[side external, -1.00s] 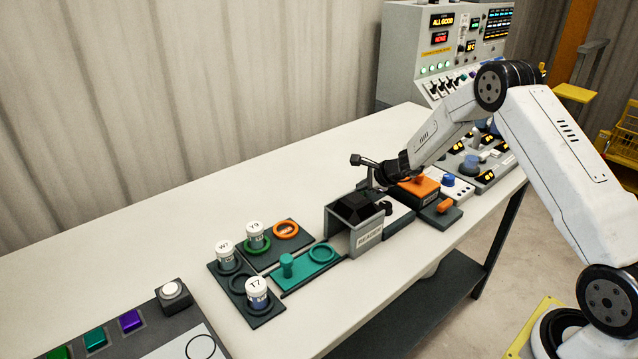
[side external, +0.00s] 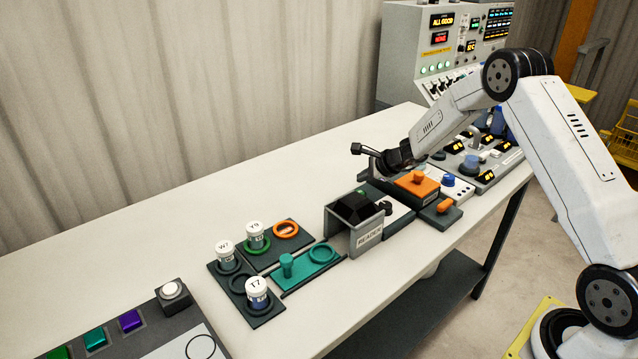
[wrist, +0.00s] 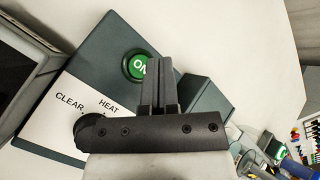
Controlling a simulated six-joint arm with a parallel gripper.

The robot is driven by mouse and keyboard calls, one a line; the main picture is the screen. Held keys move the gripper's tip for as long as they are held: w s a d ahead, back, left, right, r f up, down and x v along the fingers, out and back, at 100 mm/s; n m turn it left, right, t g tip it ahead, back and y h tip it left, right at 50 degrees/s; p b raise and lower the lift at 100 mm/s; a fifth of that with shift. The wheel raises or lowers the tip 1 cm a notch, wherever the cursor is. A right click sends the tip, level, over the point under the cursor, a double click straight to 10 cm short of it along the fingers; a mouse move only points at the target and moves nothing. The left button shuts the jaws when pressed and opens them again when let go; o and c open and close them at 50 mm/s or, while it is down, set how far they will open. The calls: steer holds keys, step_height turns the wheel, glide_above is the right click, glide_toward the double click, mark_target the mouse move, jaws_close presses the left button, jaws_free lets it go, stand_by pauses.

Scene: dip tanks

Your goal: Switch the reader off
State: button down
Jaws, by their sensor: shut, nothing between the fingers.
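The reader (side external: 372,237) is a grey hooded box with a dark top and a "READER" label. Its dark panel (wrist: 101,58) shows in the wrist view, with a round green button (wrist: 133,67) marked "ON", partly hidden by my fingers. A white plate (wrist: 68,107) beside it reads "CLEAR" and "HEAT", with a dark knob (wrist: 88,133) partly behind my gripper. My gripper (wrist: 158,62) is shut and empty, its tips beside the button in the picture. In the side view it is above the back of the reader's panel; contact cannot be told.
An orange block with a knob (side external: 418,188) stands right of the reader. A teal tray (side external: 300,272) and dark racks with white-capped vials (side external: 257,291) stand to the left. A control cabinet (side external: 400,55) is at the back. The bench behind the reader is clear.

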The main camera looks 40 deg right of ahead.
mark_target(362, 193)
steer(key=shift+r, duration=1.7)
steer(key=shift+s+a+r, duration=0.15)
steer(key=shift+a+r, duration=0.15)
steer(key=shift+a, duration=0.05)
steer(key=s+a+r+n+g, duration=0.1)
steer(key=s+a+n, duration=0.2)
steer(key=s, duration=0.1)
steer(key=s+a+r+n+g, duration=0.1)
steer(key=s+a+n, duration=0.2)
steer(key=a+n, duration=0.1)
steer(key=s+a+r+n+g+y, duration=0.1)
steer(key=s+a+n, duration=0.3)
steer(key=shift+s+r+g, duration=0.3)
steer(key=shift+r+g, duration=0.1)
steer(key=s+a+n+g+h, duration=0.1)
steer(key=s+a+n, duration=0.1)
steer(key=s+n, duration=0.4)
steer(key=s+a+n+g+h, duration=0.1)
steer(key=s+a+n+h, duration=0.1)
steer(key=s+n, duration=0.5)
steer(key=shift+s+a+n+g, duration=0.3)
steer(key=shift+s+a, duration=0.15)
steer(key=shift+s, duration=2.4)
